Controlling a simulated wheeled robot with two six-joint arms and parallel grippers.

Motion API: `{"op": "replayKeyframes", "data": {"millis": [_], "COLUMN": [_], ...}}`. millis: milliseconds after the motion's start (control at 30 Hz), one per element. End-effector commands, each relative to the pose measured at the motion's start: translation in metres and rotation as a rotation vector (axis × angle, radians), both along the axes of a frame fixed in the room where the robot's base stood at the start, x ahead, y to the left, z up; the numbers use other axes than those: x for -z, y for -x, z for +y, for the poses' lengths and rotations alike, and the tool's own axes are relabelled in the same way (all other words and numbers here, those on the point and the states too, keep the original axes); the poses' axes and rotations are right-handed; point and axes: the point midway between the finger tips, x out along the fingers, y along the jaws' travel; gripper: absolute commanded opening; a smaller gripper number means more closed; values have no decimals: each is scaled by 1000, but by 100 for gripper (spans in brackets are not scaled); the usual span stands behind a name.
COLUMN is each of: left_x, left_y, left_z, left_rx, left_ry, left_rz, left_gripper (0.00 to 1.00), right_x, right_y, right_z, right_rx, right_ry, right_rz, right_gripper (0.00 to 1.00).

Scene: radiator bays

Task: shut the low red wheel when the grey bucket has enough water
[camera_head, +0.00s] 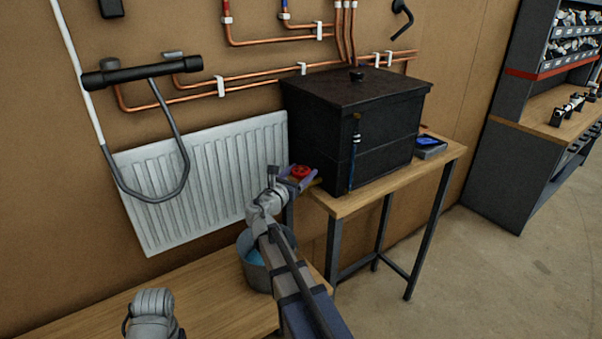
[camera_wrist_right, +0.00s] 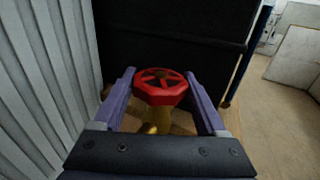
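The low red wheel (camera_wrist_right: 160,86) sits on a brass valve stem (camera_wrist_right: 156,122), beside the lower right of the white radiator (camera_head: 205,180). It also shows small in the head view (camera_head: 300,171). My right gripper (camera_wrist_right: 160,88) is open, with one purple finger on each side of the wheel; I see no clear grip on it. The grey bucket (camera_head: 252,272) stands below the valve, partly hidden by my right arm. Some blue water shows inside it, but its level is hard to judge. Of my left arm only a grey part shows at bottom left; its fingers are out of view.
A black tank (camera_head: 350,125) stands on a wooden table (camera_head: 400,177) right of the wheel, with a small blue-topped tray (camera_head: 430,146). A wooden bench (camera_head: 215,305) lies in front of the radiator. Grey shelving (camera_head: 500,165) stands at far right, with clear floor between.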

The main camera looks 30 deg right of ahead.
Motion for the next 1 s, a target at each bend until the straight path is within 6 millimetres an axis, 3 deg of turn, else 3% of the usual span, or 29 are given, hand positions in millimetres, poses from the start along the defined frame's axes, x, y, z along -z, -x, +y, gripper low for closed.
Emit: {"op": "replayKeyframes", "data": {"millis": [233,533,1000], "left_x": [0,0,0], "left_y": [0,0,0], "left_z": [0,0,0], "left_rx": [0,0,0], "left_ry": [0,0,0], "left_rz": [0,0,0], "left_gripper": [50,50,50], "right_x": [0,0,0], "right_y": [0,4,37], "right_z": [0,6,62], "right_rx": [0,-2,-3], "right_ry": [0,0,0], "right_rz": [0,0,0], "right_gripper": [100,100,100]}}
